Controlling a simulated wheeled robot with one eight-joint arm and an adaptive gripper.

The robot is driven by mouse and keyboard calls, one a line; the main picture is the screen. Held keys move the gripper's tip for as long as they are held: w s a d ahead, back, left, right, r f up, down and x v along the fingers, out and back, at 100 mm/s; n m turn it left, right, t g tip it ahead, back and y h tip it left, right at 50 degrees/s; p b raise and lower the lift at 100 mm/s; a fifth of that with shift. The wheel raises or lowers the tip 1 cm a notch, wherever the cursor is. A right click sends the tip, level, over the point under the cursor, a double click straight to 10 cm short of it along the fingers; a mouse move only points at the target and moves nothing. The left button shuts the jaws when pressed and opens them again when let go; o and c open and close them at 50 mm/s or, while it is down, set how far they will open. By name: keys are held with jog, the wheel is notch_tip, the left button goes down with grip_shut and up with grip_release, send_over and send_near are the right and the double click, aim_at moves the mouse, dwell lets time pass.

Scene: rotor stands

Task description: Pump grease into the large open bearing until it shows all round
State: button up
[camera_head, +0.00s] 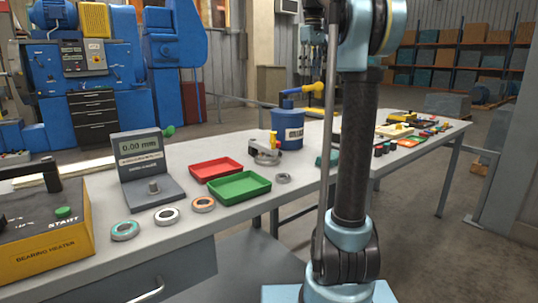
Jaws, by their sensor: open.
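A blue grease bucket (287,133) with a pale label stands upright on the workbench. Loose ring bearings lie at the front edge: a teal and orange one (125,231), a dark-centred one (167,215), an orange one (203,204) and a small grey one (283,178). I cannot tell which is the large open bearing.
A red tray (215,170) and a green tray (239,188) stand mid-bench. A gauge reading 0.00 mm (142,146) and a yellow bearing heater (47,236) are at left. Small parts crowd the far right end (405,130). My arm hides part of the bench.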

aim_at(310, 86)
jog(key=shift+f, duration=3.5)
jog(key=c, duration=0.8)
